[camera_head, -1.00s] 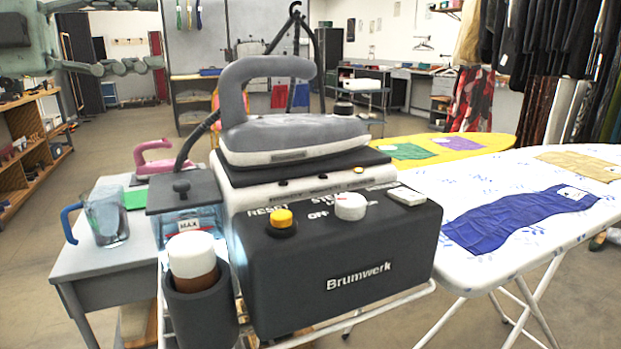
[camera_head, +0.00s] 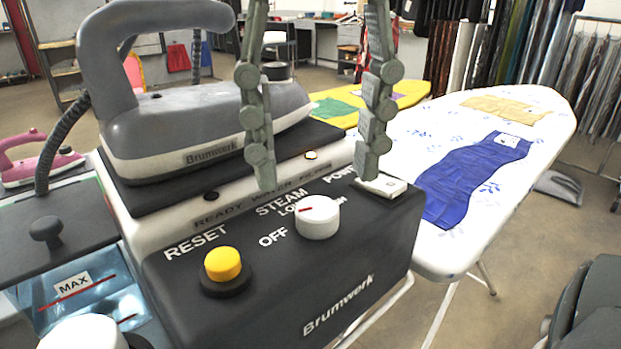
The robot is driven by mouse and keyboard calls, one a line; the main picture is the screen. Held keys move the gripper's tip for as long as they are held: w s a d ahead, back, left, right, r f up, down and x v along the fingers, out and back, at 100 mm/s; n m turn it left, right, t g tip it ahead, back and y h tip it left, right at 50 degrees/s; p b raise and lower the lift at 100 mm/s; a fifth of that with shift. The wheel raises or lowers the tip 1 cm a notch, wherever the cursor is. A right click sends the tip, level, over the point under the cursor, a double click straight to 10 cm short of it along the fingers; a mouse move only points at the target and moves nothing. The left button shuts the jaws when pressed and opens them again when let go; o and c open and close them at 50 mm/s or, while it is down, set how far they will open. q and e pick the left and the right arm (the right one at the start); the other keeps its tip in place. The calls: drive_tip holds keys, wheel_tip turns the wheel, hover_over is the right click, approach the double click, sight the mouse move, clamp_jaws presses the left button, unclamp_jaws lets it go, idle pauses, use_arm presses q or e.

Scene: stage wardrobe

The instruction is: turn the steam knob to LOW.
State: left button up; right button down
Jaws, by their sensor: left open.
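The steam knob (camera_head: 318,218) is a round white dial on top of the black Brumwerk steam station (camera_head: 245,270). Its red mark is on the left side of its top face. I cannot tell exactly whether the mark lines up with OFF or with the partly covered LOW lettering. My left gripper (camera_head: 316,182) hangs from the top with its two grey-green jointed fingers wide apart, open and empty. In the picture one fingertip is to the upper left of the knob, the other to its upper right near the white power switch (camera_head: 381,187). Contact with the knob is not visible.
A yellow reset button (camera_head: 222,264) is left of the knob. A large grey iron (camera_head: 205,120) rests behind, close to the left finger. A water tank (camera_head: 85,295) is at the lower left. An ironing board (camera_head: 470,135) with a blue cloth (camera_head: 475,185) extends to the right.

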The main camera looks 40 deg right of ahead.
sight(318, 208)
use_arm(q)
drive_tip(key=shift+f, duration=1.9)
clamp_jaws()
